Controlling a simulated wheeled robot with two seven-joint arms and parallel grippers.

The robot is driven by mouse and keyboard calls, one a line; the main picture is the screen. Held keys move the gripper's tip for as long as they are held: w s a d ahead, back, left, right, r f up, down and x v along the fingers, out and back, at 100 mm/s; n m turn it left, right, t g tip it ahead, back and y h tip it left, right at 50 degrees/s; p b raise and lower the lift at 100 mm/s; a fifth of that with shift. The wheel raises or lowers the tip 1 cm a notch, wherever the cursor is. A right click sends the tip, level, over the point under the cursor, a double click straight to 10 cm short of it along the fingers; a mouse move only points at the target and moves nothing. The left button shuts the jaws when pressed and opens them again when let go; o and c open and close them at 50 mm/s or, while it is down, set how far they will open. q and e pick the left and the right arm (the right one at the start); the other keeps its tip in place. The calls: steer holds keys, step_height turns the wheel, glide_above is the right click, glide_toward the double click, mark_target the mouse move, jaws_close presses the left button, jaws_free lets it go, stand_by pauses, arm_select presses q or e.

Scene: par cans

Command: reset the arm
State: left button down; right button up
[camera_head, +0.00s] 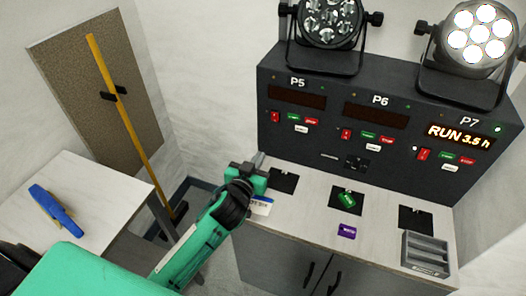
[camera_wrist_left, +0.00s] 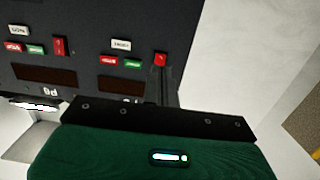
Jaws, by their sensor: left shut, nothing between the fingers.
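My left arm (camera_head: 200,235) reaches in from the lower left in the head view. Its green and black left gripper (camera_head: 260,160) is shut and empty at the left end of the counter, in front of the panel's P5 section. In the left wrist view the thin closed fingers (camera_wrist_left: 168,82) point at the dark panel (camera_wrist_left: 85,75), with a red switch (camera_wrist_left: 160,58) just beyond their tips. I cannot tell whether they touch it. My right gripper is not in view.
The counter (camera_head: 318,222) holds a white card (camera_head: 261,206), a green tag (camera_head: 346,199), a purple tag (camera_head: 346,230) and a grey tray (camera_head: 425,253). P7's display (camera_head: 458,136) reads RUN and its lamp (camera_head: 478,38) is lit. A side table (camera_head: 95,190) holds a blue object (camera_head: 55,209).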

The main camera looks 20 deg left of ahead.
arm_select(q)
steer(key=shift+s+f, duration=0.1)
steer(key=shift+s, duration=0.5)
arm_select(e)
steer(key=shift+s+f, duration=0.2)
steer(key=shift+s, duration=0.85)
arm_select(q)
steer(key=shift+a+f, duration=0.1)
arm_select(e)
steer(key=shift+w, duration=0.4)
